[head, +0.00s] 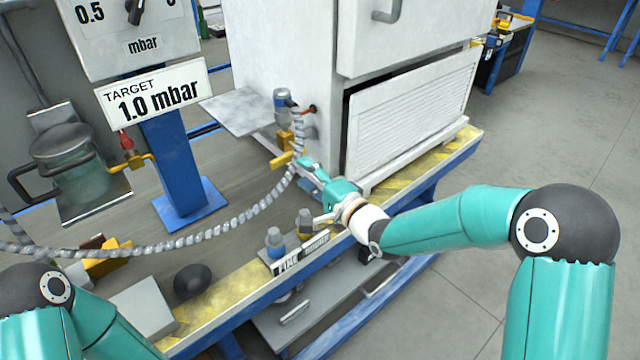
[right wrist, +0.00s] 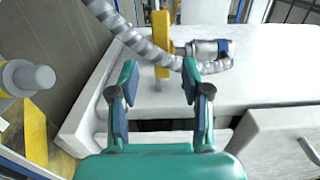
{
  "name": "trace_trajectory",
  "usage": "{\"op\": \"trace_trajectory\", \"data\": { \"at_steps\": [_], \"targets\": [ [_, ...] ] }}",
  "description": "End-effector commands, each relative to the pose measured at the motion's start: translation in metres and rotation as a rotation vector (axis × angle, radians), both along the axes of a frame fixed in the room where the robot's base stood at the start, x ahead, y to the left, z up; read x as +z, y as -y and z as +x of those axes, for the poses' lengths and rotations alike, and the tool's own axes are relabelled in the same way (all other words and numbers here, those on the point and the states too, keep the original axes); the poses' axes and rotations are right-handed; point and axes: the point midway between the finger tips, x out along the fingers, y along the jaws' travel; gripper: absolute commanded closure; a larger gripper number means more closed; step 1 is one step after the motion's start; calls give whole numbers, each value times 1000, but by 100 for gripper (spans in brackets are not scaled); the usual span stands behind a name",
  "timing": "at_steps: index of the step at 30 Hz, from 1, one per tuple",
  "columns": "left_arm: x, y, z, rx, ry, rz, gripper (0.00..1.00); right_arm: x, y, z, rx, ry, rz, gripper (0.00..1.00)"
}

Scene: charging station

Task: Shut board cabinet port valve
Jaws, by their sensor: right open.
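The board cabinet (head: 285,55) is a white box at the back of the bench. Its port valve has a yellow handle (head: 281,160) low on the cabinet's left side, beside a grey ribbed hose. In the right wrist view the yellow handle (right wrist: 162,42) stands upright beyond the fingertips, next to a silver and blue fitting (right wrist: 208,48). My right gripper (head: 306,168) is open and just in front of the valve; it also shows in the right wrist view (right wrist: 160,82), with the hose crossing near its tips. I cannot tell whether it touches anything. My left gripper is out of view.
The ribbed hose (head: 140,248) runs left across the bench. A vessel with a red and yellow valve (head: 127,146) stands at left, by the blue gauge post (head: 174,165). Small grey and yellow fittings (head: 304,222) stand at the bench's front edge. Open floor lies at right.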

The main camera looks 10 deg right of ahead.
Motion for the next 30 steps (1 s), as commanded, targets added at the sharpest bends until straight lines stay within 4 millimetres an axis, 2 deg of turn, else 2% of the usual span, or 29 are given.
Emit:
{"op": "trace_trajectory", "data": {
  "at_steps": [3, 9, 25, 28, 30],
  "targets": [
    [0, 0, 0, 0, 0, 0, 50, 0, 12, -18, -3, -1, 0, 52],
    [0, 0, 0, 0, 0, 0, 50, -1, 22, -34, -2, -2, 1, 52],
    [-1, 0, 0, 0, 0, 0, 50, -1, 24, -36, -4, -2, 1, 52],
    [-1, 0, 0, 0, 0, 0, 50, -15, 29, -34, -13, -26, 1, 52],
    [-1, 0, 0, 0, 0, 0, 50, -36, 31, -35, -17, -68, 1, 52]
  ]
}}
